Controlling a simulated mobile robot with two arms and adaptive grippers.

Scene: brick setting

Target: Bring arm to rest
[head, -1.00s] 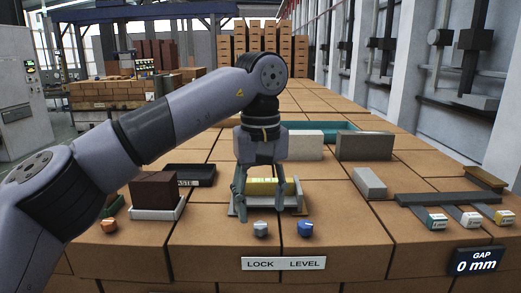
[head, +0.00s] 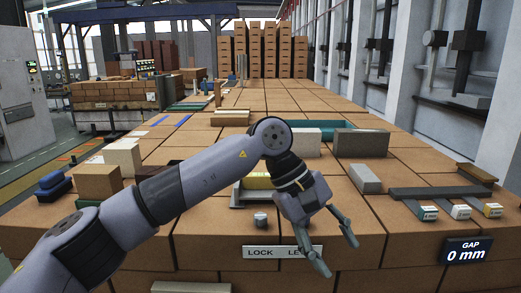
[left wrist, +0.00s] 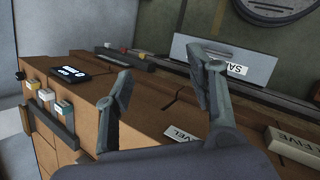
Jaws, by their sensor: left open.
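My left arm comes in from the left in the head view. Its gripper (head: 337,257) is open and empty, tilted down to the right at the front edge of the brick surface. It partly covers the white LOCK LEVEL plate (head: 262,252). The left wrist view shows the two fingers (left wrist: 163,80) spread apart with nothing between them. Behind the wrist, a yellow block (head: 257,181) shows partly in a light tray. My right gripper is in neither view.
A grey knob (head: 261,219) stands left of the gripper. A GAP display (head: 467,251) reads 0 mm at the right. A grey block (head: 365,179), a dark rail (head: 440,193) with small labelled pieces and a grey-brown block (head: 361,143) lie behind.

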